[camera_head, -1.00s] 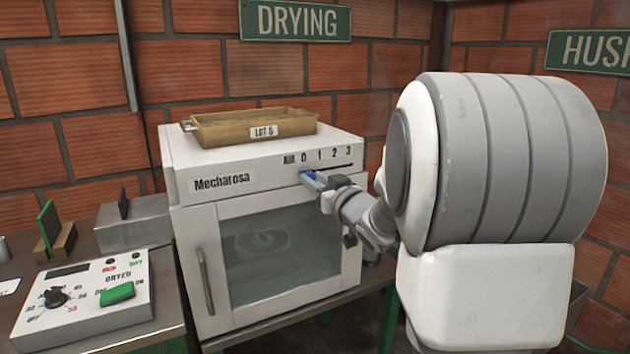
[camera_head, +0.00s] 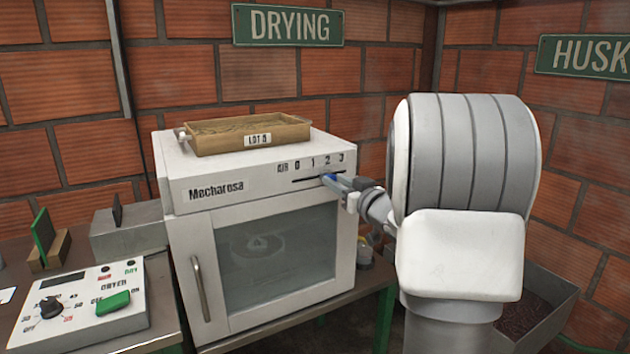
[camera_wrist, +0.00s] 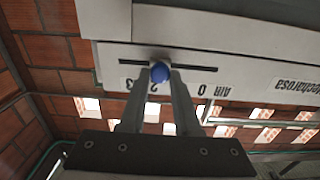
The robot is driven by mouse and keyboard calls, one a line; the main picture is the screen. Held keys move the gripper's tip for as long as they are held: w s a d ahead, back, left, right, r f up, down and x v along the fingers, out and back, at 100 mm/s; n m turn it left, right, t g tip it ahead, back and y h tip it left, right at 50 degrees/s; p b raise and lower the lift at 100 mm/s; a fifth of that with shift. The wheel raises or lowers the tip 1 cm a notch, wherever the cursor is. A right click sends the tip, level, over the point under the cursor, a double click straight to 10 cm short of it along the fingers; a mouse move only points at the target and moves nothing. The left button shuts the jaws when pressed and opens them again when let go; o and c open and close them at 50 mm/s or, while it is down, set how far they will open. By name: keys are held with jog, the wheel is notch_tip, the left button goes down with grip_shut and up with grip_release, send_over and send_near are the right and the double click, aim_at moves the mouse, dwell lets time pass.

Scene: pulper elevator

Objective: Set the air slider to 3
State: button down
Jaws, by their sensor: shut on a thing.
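The air slider is a slot (camera_head: 305,179) on the upper front of the white Mecharosa dryer (camera_head: 180,220), under the marks AIR, 0, 1, 2 and 3. My gripper (camera_head: 331,180) is at the slot, around below the 2 mark. In the wrist view, which is upside down, its two fingers (camera_wrist: 160,76) are shut on the round blue knob (camera_wrist: 160,73) of the slider. There the knob is close to the 2, and the 3 stands to its left. A finger hides the 1 mark.
A wooden tray labelled LOT 5 (camera_head: 228,146) sits on top of the dryer. A control box (camera_head: 80,308) with a black dial and a green switch is at the lower left. A dark bin (camera_head: 535,305) stands at the lower right.

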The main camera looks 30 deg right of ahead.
aim_at(343, 171)
jog(key=d+p, duration=0.1)
jog(key=d, duration=0.4)
jog(key=shift+w+r, duration=0.1)
jog(key=c, duration=0.6)
grip_release()
jog(key=shift+d, duration=0.15)
jog(key=shift+c, duration=0.2)
jog(key=s+p, duration=0.1)
jog(key=s, duration=1.6)
jog(key=shift+s+d, duration=0.2)
jog(key=shift+d, duration=0.05)
